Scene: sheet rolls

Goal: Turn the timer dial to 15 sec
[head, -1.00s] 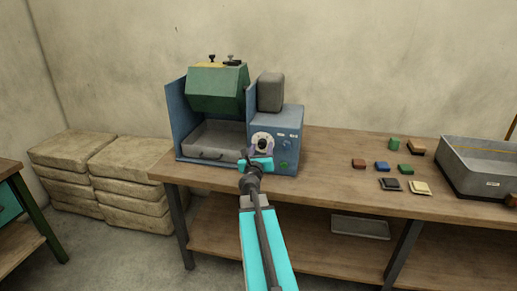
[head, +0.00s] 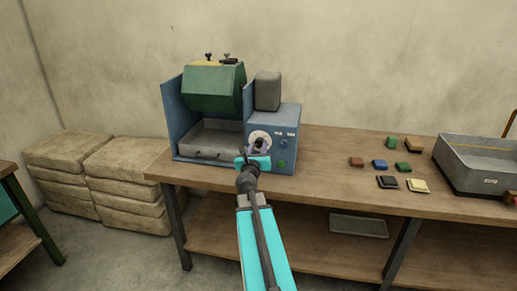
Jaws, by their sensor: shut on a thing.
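The timer dial (head: 259,136) is a pale round plate on the front of the blue machine (head: 287,152). Its knob is mostly hidden by my gripper (head: 259,148), which is in front of the dial and shut on the knob. The marks on the dial are too small to read, so the setting cannot be told. A green button (head: 282,164) is to the lower right of the dial on the same panel.
The machine stands on a wooden bench (head: 330,180). Its green hood (head: 214,88) is above a grey tray (head: 210,140). Several coloured blocks lie to the right, beside a large grey bin (head: 480,180). Stacked sacks (head: 125,170) are on the floor at left.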

